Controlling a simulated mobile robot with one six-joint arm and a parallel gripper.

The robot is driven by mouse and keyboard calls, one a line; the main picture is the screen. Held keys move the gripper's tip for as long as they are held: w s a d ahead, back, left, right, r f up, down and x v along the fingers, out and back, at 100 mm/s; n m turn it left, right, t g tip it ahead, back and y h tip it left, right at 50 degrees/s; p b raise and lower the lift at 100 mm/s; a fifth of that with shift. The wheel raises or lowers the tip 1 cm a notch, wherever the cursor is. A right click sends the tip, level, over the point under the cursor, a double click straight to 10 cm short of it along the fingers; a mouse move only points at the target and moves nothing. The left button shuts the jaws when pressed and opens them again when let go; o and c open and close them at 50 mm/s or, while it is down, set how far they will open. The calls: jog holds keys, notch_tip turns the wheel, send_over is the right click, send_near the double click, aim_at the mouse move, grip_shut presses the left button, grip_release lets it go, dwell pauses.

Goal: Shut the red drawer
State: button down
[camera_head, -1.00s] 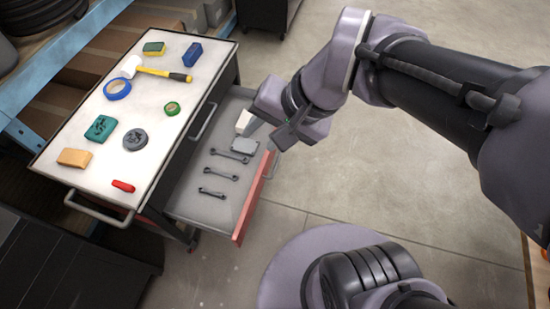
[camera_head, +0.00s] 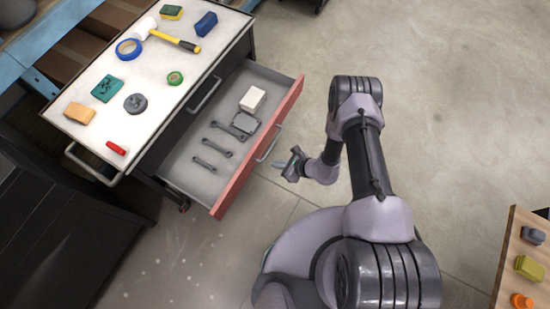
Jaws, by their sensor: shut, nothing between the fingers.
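The red drawer (camera_head: 235,185) stands pulled out from the tool cart. Its red front faces right, with a grey bar handle (camera_head: 269,144) on it. Inside lie several dark wrenches (camera_head: 216,147), a grey block (camera_head: 245,122) and a white block (camera_head: 253,99). My gripper (camera_head: 281,164) is just right of the drawer front, near the handle. Its fingers point left toward the front. They are shut and empty. I cannot tell whether the fingertips touch the handle.
The cart's white top (camera_head: 150,90) carries a hammer (camera_head: 165,36), tape rolls and small blocks. A wooden table (camera_head: 510,262) with small objects is at the lower right. A dark cabinet (camera_head: 60,230) stands at the lower left. The floor (camera_head: 440,80) at right is open.

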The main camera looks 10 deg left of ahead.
aim_at(252, 158)
jog(key=b+x, duration=0.1)
jog(key=x, duration=0.2)
jog(key=a+r+b+x, duration=0.1)
jog(key=x, duration=0.2)
jog(key=b+x, duration=0.1)
jog(key=x, duration=0.2)
jog(key=shift+w+a+f+b, duration=0.1)
jog(key=shift+w+a+b, duration=0.2)
jog(key=shift+a, duration=0.1)
jog(key=shift+w+a, duration=0.25)
jog(key=shift+a, duration=0.35)
